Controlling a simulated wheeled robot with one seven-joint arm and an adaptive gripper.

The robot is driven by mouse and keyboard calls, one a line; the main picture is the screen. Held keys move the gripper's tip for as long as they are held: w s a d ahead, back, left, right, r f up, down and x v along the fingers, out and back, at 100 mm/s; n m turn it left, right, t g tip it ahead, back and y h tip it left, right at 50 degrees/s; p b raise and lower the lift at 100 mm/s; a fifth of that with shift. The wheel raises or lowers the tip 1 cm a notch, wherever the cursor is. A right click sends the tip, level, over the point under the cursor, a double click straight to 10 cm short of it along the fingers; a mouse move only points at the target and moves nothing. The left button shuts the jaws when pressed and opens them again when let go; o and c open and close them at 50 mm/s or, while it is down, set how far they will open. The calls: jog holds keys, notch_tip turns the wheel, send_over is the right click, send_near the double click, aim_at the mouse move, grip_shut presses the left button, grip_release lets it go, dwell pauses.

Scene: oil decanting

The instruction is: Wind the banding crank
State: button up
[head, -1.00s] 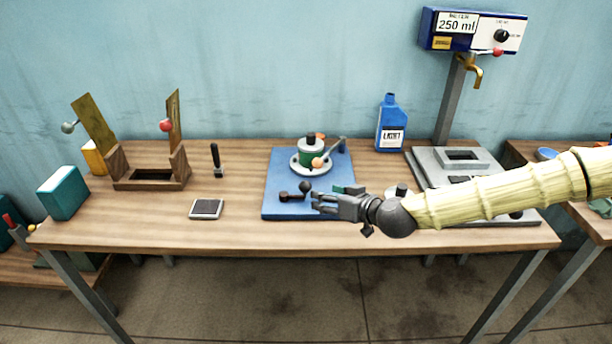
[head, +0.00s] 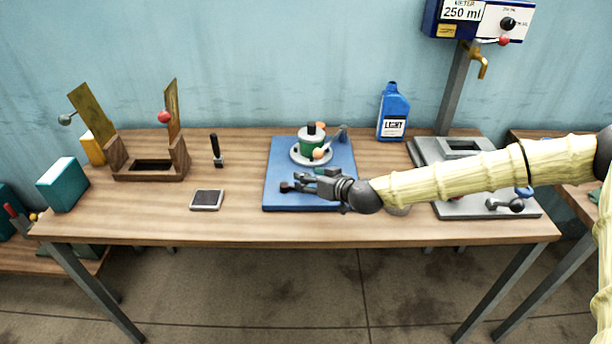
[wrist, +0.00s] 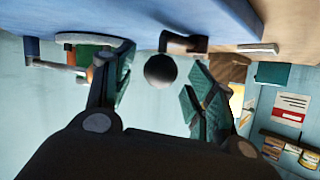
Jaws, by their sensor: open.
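The blue board (head: 350,202) lies on the bench and carries a round grey plate with a green can (head: 310,145) on it. I cannot tell whether a finger touches the knob.
A blue oil bottle (head: 394,112) stands behind the board on the right. A grey metering stand (head: 450,150) is at the right, under my arm. A wooden cradle (head: 150,165), a brush (head: 216,150) and a dark flat pad (head: 207,199) are at left. The front bench strip is clear.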

jog(key=shift+x, duration=1.15)
jog(key=shift+c, duration=0.5)
grip_shut()
